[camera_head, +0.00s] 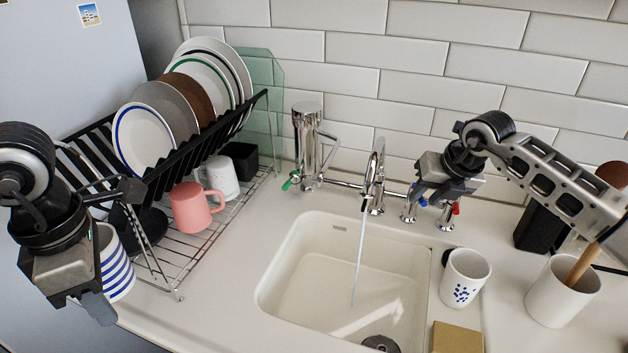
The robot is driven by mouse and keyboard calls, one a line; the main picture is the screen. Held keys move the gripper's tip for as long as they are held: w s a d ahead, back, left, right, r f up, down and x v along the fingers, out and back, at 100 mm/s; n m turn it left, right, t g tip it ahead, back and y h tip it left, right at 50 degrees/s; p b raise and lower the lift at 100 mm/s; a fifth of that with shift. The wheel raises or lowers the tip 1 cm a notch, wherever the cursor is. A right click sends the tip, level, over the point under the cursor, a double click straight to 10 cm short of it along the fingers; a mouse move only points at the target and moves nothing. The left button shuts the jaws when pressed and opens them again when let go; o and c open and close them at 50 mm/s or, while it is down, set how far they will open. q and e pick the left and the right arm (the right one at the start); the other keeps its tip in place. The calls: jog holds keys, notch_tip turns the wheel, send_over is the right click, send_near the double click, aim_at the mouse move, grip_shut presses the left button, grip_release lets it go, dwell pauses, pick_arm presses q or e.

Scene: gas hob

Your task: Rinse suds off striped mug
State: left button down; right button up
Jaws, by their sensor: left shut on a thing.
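The striped mug (117,268), white with blue bands, is at the far left, partly hidden behind my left gripper (92,298). My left gripper is shut on it, left of the sink and in front of the dish rack. No suds can be made out on its visible side. A thin stream of water (358,262) runs from the tap (376,168) into the white sink (285,262). My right gripper (432,196) is by the tap handles, with a blue-tipped and a red-tipped handle close to it. Its fingers are too unclear to tell open from shut.
The dish rack (180,268) holds several plates, a pink mug (192,207) and a white mug (222,178). A blue-speckled cup (464,280), a tan block (457,338) and a white utensil pot (560,295) stand right of the sink. A chrome dispenser (308,145) stands behind it.

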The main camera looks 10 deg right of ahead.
grip_shut()
pick_arm(q)
jog(key=shift+f, duration=0.15)
jog(key=shift+f+b, duration=0.25)
jog(key=shift+b, duration=0.15)
pick_arm(e)
jog(key=shift+w+a+m+h, duration=0.1)
jog(key=shift+a+m+h, duration=0.45)
jog(key=shift+m, duration=0.55)
jog(key=shift+w+a+m+h, duration=0.1)
jog(key=shift+a+m+h, duration=0.4)
jog(key=shift+m, duration=0.6)
grip_release()
jog(key=shift+r, duration=0.1)
pick_arm(q)
jog(key=shift+f+b, duration=0.45)
pick_arm(e)
jog(key=v, duration=1.2)
jog(key=shift+s, duration=0.2)
